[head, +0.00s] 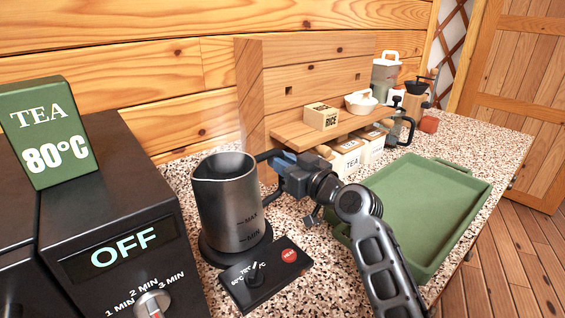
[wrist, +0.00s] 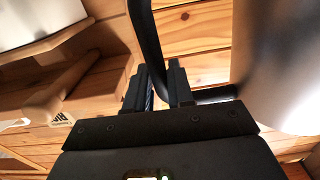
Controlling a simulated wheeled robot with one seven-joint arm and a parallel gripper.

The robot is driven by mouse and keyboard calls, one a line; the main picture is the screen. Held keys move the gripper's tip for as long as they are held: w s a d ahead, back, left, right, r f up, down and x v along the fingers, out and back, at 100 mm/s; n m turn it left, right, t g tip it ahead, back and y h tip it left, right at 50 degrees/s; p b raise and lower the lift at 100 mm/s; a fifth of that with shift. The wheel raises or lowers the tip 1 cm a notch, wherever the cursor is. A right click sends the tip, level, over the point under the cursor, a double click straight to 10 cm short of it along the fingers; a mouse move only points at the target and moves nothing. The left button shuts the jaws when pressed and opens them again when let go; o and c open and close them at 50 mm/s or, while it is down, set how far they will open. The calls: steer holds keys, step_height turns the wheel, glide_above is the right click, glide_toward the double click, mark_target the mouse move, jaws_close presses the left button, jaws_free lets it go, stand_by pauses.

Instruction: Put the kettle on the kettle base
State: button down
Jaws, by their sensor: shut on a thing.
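The kettle (head: 225,207) is a grey metal jug with MIN and MAX marks, open at the top and upright. My gripper (head: 279,161) is shut on its black handle, to the right of the jug. The kettle base (head: 232,258) is a dark round plate, joined to a black control panel (head: 266,276) with a dial and a red button. The kettle stands over the round plate; I cannot tell whether it rests fully on it. In the wrist view my gripper (wrist: 163,75) has the black handle (wrist: 146,40) at its fingers, with the blurred kettle (wrist: 292,70) at right.
A black machine (head: 110,215) reading OFF, with a green TEA 80°C sign (head: 52,132) on it, stands at left. A green tray (head: 425,200) lies at right. A wooden shelf (head: 325,127) with small boxes, a mortar and jars stands behind. The speckled counter is partly clear.

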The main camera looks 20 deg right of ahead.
steer(key=shift+f, duration=0.35)
steer(key=c, duration=1)
jaws_free()
steer(key=shift+r, duration=0.1)
steer(key=b+v, duration=0.2)
steer(key=v, duration=1)
steer(key=shift+b, duration=0.35)
